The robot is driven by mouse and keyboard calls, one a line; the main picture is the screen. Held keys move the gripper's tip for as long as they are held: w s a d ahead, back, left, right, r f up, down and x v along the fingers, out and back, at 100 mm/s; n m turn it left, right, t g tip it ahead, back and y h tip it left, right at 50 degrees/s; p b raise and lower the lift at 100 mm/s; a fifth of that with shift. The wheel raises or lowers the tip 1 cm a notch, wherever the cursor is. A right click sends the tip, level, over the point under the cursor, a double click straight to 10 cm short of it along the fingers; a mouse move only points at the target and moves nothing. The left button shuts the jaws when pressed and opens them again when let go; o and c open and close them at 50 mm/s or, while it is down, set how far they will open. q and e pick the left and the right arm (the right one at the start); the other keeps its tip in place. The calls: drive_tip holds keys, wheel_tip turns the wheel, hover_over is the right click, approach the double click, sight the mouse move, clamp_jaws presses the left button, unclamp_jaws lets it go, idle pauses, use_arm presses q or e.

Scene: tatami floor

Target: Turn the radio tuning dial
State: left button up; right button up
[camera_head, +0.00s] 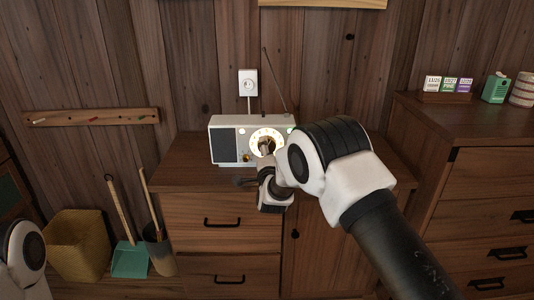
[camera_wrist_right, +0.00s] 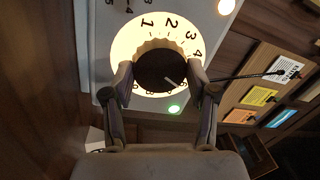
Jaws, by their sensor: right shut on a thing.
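The white radio (camera_head: 226,120) stands on a wooden cabinet, its speaker grille at the left and its antenna up at the right. Its round tuning scale (camera_head: 257,138) glows yellow-white, and in the right wrist view the lit numbered scale (camera_wrist_right: 128,52) surrounds a dark ribbed dial (camera_wrist_right: 158,62). My right gripper (camera_wrist_right: 158,80) is shut on the dial, one finger on each side of it. In the head view the right gripper (camera_head: 265,147) reaches the radio's front, and my arm hides part of that front. My left gripper is out of view; only part of my left arm shows at the lower left.
The cabinet top (camera_head: 185,160) is bare left of the radio. An outlet (camera_head: 248,82) is on the wall behind. A basket (camera_head: 78,246), a green dustpan (camera_head: 131,260) and a bin (camera_head: 160,252) stand left. A taller dresser (camera_head: 470,125) holds small items at right.

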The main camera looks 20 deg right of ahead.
drive_tip(key=shift+m, duration=0.3)
drive_tip(key=o, duration=1.2)
drive_tip(key=shift+s, duration=0.1)
drive_tip(key=v, duration=1.1)
drive_tip(key=shift+s+a, duration=0.2)
drive_tip(key=shift+s, duration=0.15)
